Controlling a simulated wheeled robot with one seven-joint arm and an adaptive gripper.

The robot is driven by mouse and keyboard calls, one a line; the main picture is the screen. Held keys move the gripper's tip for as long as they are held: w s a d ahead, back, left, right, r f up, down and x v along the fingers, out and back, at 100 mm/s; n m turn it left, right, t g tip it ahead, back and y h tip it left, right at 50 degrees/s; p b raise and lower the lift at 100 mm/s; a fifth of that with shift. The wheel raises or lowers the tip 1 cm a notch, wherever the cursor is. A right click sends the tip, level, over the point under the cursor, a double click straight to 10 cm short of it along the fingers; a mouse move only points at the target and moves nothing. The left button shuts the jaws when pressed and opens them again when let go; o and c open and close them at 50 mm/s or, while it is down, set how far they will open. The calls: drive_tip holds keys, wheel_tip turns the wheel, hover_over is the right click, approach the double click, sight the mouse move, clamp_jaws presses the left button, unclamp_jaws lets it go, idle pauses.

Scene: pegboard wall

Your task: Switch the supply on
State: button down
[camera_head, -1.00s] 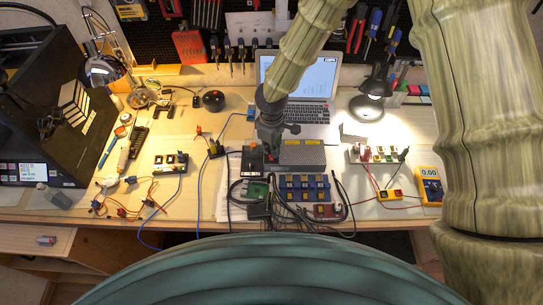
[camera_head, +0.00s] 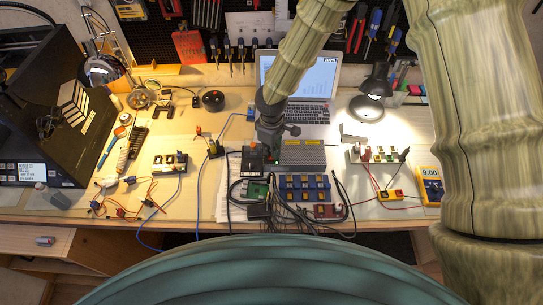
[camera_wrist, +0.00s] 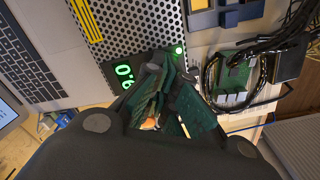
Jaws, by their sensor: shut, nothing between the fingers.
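The supply is a grey box with a perforated top (camera_head: 303,153), just in front of the laptop. In the wrist view the supply (camera_wrist: 140,22) shows a lit green digit display (camera_wrist: 124,76) and a lit green light (camera_wrist: 178,50) on its end. My gripper (camera_head: 270,157) is shut and empty at the left end of the supply. In the wrist view my gripper (camera_wrist: 168,82) has its dark green fingers close against that end, between the display and the light. The fingers hide the switch, and I cannot tell whether they touch it.
The yellow multimeter (camera_head: 429,187) at the right reads 9.00. A laptop (camera_head: 305,112) stands behind the supply. A dark box (camera_head: 252,162) stands left of my gripper. A blue module rack (camera_head: 304,187) and black cables lie in front. A lamp (camera_head: 368,100) stands at the right.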

drive_tip(key=shift+r, duration=0.1)
drive_tip(key=shift+r+p, duration=2.55)
drive_tip(key=shift+r, duration=0.8)
